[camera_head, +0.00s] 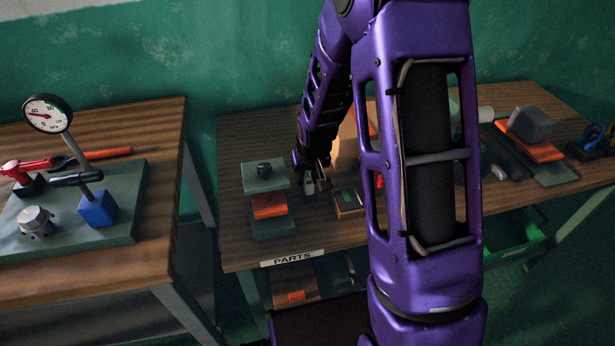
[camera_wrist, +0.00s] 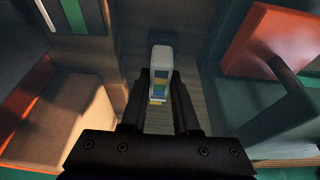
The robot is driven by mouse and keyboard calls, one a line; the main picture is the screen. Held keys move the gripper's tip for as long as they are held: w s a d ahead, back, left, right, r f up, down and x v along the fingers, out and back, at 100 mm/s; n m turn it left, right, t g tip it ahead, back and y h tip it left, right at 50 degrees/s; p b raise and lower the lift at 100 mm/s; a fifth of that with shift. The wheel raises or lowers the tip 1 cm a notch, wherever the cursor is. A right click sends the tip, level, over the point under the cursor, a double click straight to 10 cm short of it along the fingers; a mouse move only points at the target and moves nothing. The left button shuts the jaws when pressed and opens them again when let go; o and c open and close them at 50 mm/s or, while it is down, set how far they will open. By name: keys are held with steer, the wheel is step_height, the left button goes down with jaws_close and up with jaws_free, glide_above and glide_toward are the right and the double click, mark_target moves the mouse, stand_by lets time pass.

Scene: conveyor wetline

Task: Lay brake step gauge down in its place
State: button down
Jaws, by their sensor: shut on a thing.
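The brake step gauge appears to be the small pale block with yellow and blue bands (camera_wrist: 161,70) between my fingers in the wrist view. My gripper (camera_wrist: 158,88) is shut on it, with its pale end sticking out beyond the fingertips. Wooden table top lies beneath and around it; I cannot tell whether the gauge touches the wood. In the head view my gripper (camera_head: 317,178) is low over the parts table (camera_head: 235,150), and the gauge (camera_head: 309,187) shows small below it. The marked place for the gauge cannot be made out.
A grey-green fixture with an orange block (camera_head: 268,205) stands close on the left. A small wooden tray (camera_head: 349,213) is close on the right. My arm hides the table's middle. Farther right are an orange block (camera_head: 538,148) and dark tools. A "PARTS" label (camera_head: 292,258) marks the front edge.

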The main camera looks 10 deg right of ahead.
steer(key=shift+f, duration=0.2)
steer(key=c, duration=0.6)
jaws_free()
steer(key=p+v, duration=0.2)
steer(key=v, duration=1.5)
steer(key=shift+s+r+p, duration=0.15)
steer(key=shift+r+p, duration=0.05)
steer(key=shift+p, duration=0.2)
